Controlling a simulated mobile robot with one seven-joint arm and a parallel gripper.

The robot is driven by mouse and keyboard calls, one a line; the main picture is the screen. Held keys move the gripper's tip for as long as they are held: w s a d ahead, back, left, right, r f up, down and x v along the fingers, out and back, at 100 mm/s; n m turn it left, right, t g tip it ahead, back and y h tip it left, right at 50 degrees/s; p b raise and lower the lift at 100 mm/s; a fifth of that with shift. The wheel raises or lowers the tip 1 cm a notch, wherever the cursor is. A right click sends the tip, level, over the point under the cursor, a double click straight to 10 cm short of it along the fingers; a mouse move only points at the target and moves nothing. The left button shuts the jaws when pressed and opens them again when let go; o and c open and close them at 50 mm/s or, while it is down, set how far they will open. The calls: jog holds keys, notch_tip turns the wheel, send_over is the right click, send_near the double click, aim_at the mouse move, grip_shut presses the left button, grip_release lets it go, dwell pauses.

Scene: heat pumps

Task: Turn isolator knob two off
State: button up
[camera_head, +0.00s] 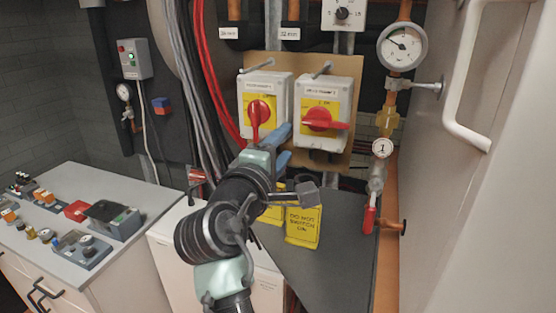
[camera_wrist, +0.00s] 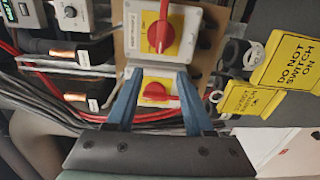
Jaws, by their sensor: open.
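Two grey isolator boxes with yellow faces and red knobs hang side by side on a tan board. The left isolator's knob (camera_head: 259,111) has its handle pointing down. The right isolator's knob (camera_head: 320,120) has its handle lying level to the right. Their printed labels are too small to read, so I cannot tell which is number two. My gripper (camera_head: 285,145) is open, its blue fingers low in front of the boxes. In the wrist view my gripper (camera_wrist: 160,78) frames the left knob (camera_wrist: 156,91) between its fingers, with no contact visible. The right knob (camera_wrist: 161,34) shows beyond the fingertips.
A pressure gauge (camera_head: 402,46) and a valve with a red lever (camera_head: 370,218) stand at the right. Red and grey cables (camera_head: 203,75) run down at the left. A white door (camera_head: 475,180) bounds the right side.

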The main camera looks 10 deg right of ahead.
jog(key=shift+v, duration=1.15)
jog(key=s+a+r+m+t+y+b, duration=0.1)
jog(key=s+a+r+m+t+y, duration=0.35)
jog(key=a+r, duration=0.4)
jog(key=s+a+r+m+t+y, duration=0.1)
jog(key=s+r+m+t+y, duration=0.1)
jog(key=s+r, duration=0.4)
jog(key=s+a+r+m+t+y+b, duration=0.1)
jog(key=s+r+m+t, duration=0.4)
jog(key=s, duration=0.5)
notch_tip(320, 180, up, 3)
jog(key=shift+s+a+f+t+y, duration=0.25)
jog(key=shift+a+t+y, duration=0.25)
jog(key=shift+y, duration=0.75)
jog(key=shift+d, duration=0.1)
